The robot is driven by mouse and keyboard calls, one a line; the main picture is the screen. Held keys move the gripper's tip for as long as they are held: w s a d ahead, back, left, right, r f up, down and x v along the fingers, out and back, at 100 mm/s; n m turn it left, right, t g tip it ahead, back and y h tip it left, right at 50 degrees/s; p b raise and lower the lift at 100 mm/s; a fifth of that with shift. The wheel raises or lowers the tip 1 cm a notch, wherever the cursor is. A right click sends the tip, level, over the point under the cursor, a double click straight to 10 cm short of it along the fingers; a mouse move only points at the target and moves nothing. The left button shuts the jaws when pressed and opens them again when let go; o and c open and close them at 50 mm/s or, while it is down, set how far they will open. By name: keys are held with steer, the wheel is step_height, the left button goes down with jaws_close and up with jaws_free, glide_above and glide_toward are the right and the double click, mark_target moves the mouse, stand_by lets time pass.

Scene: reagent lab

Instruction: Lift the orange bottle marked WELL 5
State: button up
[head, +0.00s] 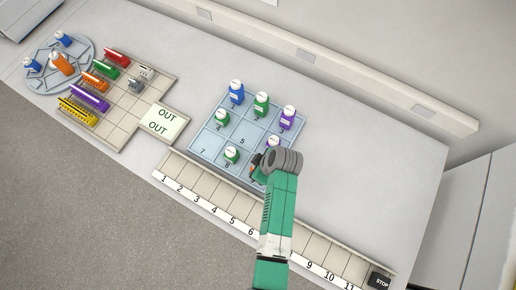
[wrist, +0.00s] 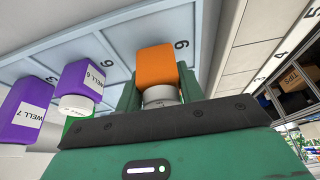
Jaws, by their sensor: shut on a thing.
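An orange bottle (wrist: 157,66) with a pale cap sits between the fingers of my gripper (wrist: 160,92) in the wrist view. The gripper is shut on it around the cap end. No label shows on its visible side, so I cannot read WELL 5. The bottle is at the cell marked 9 of the blue numbered tray (wrist: 62,50); I cannot tell whether its base touches the tray. In the head view my gripper (head: 258,172) is at the tray's lower right corner, and the arm mostly hides the bottle. Another orange bottle (head: 62,64) stands on a round rack at the left.
Purple bottles marked WELL 6 (wrist: 83,78) and WELL 7 (wrist: 30,108) stand near my gripper. Blue and green bottles share the tray (head: 209,141), whose cells 5 and 7 are empty. A numbered strip (head: 205,190) runs along the front. A rack of coloured holders (head: 130,112) stands left.

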step_height(320, 180, up, 3)
steer(key=shift+f, duration=0.2)
steer(key=s+d, duration=0.1)
steer(key=s, duration=0.4)
steer(key=s+d+r, duration=0.1)
steer(key=s+d, duration=0.1)
steer(key=s, duration=0.3)
steer(key=s+d, duration=0.2)
steer(key=s, duration=0.3)
steer(key=shift+s+d+r+b, duration=0.1)
steer(key=shift+r+b, duration=0.05)
steer(key=shift+b, duration=0.15)
